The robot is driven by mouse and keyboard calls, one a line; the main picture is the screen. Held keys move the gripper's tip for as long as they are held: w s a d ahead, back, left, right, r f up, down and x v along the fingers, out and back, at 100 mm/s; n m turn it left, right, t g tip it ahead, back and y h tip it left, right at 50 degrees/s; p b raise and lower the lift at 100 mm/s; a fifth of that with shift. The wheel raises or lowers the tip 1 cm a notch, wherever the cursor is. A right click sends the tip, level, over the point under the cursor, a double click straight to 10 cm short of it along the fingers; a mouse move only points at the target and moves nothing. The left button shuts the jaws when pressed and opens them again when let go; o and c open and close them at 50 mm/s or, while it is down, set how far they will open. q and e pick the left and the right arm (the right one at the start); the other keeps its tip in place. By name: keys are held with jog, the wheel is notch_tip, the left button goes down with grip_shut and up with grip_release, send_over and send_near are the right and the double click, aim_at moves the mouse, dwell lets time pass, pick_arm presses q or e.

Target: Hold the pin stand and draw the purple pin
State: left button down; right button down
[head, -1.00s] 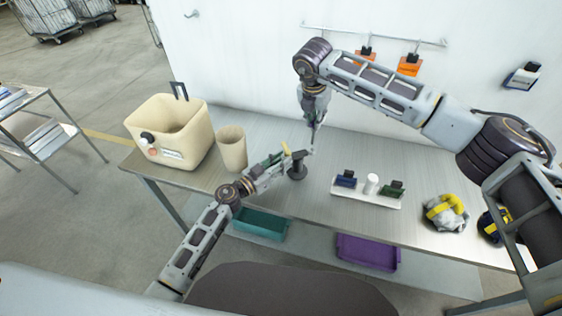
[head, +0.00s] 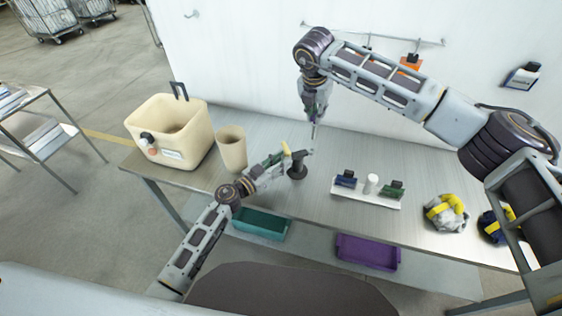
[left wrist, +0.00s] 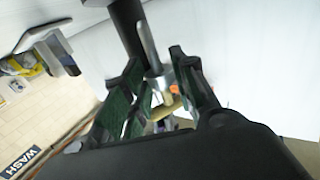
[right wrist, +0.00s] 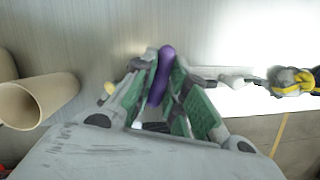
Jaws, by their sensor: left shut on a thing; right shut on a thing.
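The dark pin stand (head: 297,171) has a round base and is over the middle of the table. My left gripper (head: 279,160) is shut on it from the left. In the left wrist view the stand's dark body (left wrist: 128,25) and a metal post show beyond the green-padded fingers, with a yellowish pin (left wrist: 168,103) near them. My right gripper (head: 314,138) points down just above and right of the stand. In the right wrist view it is shut on the purple pin (right wrist: 163,73). Whether the pin's lower end is clear of the stand I cannot tell.
A tan cup (head: 231,150) and a cream tub (head: 158,138) stand left of the left gripper. A white holder (head: 365,194) with small dark items is to the right, then a grey-yellow bundle (head: 445,213). A teal bin (head: 260,224) and purple bin (head: 366,252) are below the table.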

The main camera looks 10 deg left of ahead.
jog(key=shift+r, duration=1.1)
pick_arm(q)
jog(key=c, duration=1.1)
grip_release()
jog(key=shift+o, duration=0.2)
jog(key=shift+s, duration=0.1)
jog(key=shift+v, duration=5.95)
pick_arm(e)
jog(key=shift+f, duration=0.1)
